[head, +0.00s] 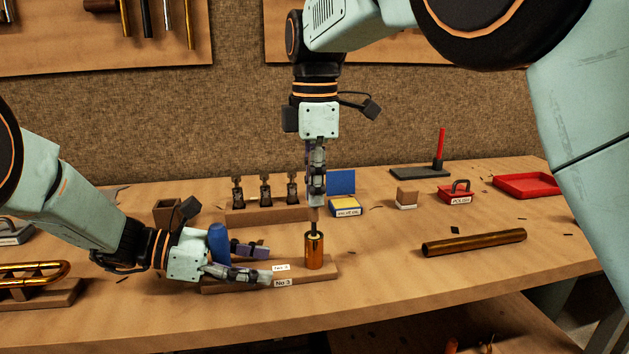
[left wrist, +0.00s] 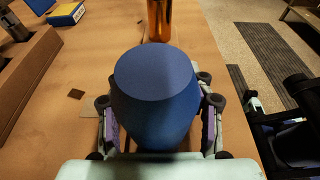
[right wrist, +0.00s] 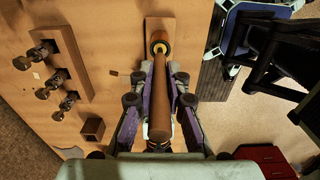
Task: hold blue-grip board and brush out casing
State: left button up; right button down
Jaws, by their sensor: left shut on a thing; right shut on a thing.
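My left gripper (head: 240,270) is shut on the blue grip, a finger on each side. The brass casing (head: 314,252) stands upright on the board's right part. My right gripper (head: 316,195) is above it, pointing down, shut on the brush's brown wooden handle (right wrist: 160,100). The handle lines up with the casing's mouth (right wrist: 159,42); the bristles are hidden.
A rack with several valves (head: 265,215) stands behind the board, beside a blue and yellow box (head: 345,206). A brass tube (head: 474,242) lies to the right. The bench's front edge is close.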

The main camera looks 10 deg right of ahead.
dwell(0.7)
jog(key=shift+r, duration=2.35)
jog(key=shift+f, duration=0.1)
jog(key=shift+f, duration=2.3)
jog(key=shift+r, duration=2.45)
